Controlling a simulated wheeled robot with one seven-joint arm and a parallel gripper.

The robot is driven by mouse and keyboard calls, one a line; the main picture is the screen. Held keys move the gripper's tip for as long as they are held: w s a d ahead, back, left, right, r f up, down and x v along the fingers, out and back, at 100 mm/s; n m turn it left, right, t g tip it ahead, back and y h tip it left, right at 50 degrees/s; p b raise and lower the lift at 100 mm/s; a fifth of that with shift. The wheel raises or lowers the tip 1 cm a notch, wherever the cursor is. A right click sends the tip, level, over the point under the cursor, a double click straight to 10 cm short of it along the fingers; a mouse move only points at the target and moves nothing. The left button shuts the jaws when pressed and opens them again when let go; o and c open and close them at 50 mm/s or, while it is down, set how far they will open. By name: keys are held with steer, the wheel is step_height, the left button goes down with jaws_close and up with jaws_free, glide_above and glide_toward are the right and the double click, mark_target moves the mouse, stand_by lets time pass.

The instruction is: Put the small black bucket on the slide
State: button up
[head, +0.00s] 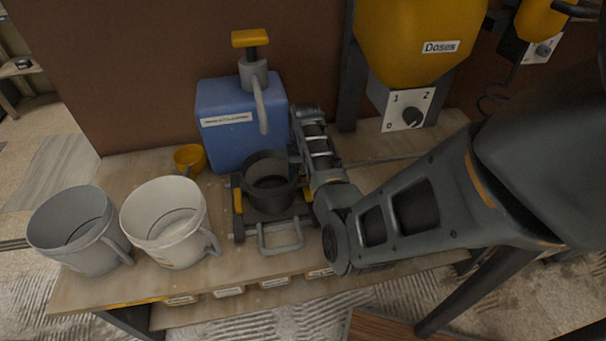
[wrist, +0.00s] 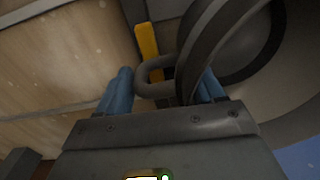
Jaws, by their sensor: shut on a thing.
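The small black bucket (head: 268,168) is upright at the slide, in front of the blue container; it also shows in the wrist view (wrist: 205,38). The slide (head: 280,240) is a low metal frame with yellow-edged sides and a grey front handle. The bucket is over the middle of the slide; I cannot tell whether it rests fully on it. My gripper (wrist: 165,88) has its blue fingers on either side of the bucket's loop handle and is shut on it. In the head view the fingertips are hidden beside the bucket.
A blue container (head: 225,115) with a yellow-topped pump stands right behind. A small yellow cup (head: 189,158), a white bucket (head: 165,220) and a grey bucket (head: 75,235) stand to the left. A yellow doses hopper (head: 405,40) hangs at the back right.

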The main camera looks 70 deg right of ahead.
steer(key=o, duration=1.3)
step_height(320, 180, up, 12)
steer(key=shift+s, duration=0.15)
